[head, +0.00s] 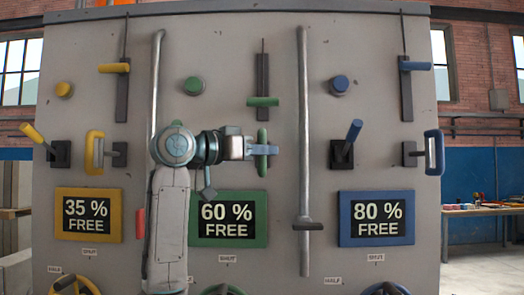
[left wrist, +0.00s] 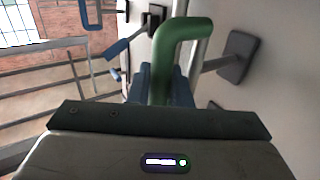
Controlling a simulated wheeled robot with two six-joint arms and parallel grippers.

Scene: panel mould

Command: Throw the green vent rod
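A green looped handle (head: 262,166) stands out from the grey panel above the green "60 % FREE" sign. Higher up, a green crossbar (head: 263,102) sits on a dark vertical track with a thin rod above it. No label shows which one is the vent rod. My left gripper (head: 262,148) is at the looped handle, its fingers closed around the upright grip. In the left wrist view the bent green handle (left wrist: 182,32) runs between the bluish fingers, which hide its lower part. My right gripper is not in view.
The panel (head: 230,25) carries matching yellow and blue controls. A blue lever (head: 352,130) and a tall grey pipe (head: 304,120) stand right of my gripper. A green button (head: 194,86) is above my wrist. Handwheels show at the bottom edge.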

